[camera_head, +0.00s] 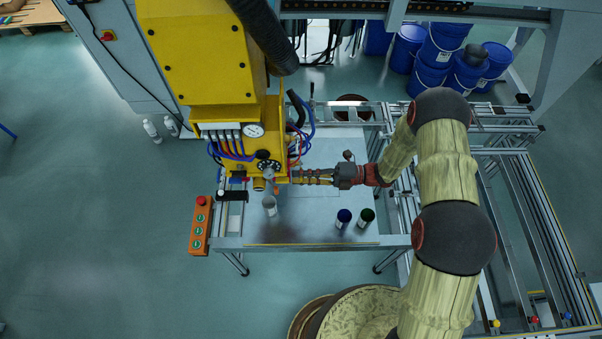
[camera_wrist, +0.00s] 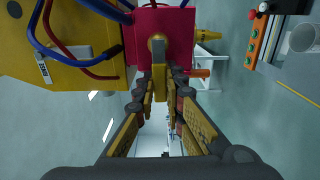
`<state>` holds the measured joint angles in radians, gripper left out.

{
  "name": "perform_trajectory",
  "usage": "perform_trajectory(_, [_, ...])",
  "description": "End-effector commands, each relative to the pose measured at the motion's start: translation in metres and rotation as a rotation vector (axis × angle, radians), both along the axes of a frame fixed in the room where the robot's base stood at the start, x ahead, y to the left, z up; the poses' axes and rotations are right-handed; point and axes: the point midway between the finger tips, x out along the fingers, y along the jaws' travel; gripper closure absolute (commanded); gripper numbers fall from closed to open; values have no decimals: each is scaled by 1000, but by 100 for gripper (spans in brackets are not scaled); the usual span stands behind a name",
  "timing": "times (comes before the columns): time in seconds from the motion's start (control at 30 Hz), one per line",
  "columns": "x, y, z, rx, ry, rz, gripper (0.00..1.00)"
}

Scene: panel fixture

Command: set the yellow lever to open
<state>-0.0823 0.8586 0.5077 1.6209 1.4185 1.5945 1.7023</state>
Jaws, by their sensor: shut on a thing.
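The yellow lever (camera_wrist: 158,48) shows in the wrist view, mounted with a round yellow hub on a red block (camera_wrist: 178,22). It runs from the hub towards the camera, between my fingertips. My gripper (camera_wrist: 160,82) is shut on the lever, one finger on each side. In the head view my gripper (camera_head: 296,177) reaches left to the lower right side of the yellow machine (camera_head: 203,55). The lever cannot be made out there. Any open or closed marking cannot be read.
An orange-red handle (camera_wrist: 198,73) sits right of my fingertips in the wrist view. Blue and red hoses (camera_wrist: 62,45) hang close by on the left. An orange button box (camera_head: 200,226) is at the left.

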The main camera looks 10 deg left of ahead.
Motion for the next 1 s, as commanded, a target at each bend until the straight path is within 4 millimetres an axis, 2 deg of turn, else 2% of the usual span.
perform_trajectory(0.6, [2,0,2,-8,35,-3,100])
perform_trajectory(0.63, [2,0,2,-8,35,-3,87])
perform_trajectory(0.93, [1,0,2,-8,35,-1,70])
perform_trajectory(1.0, [1,0,2,-8,35,-1,70])
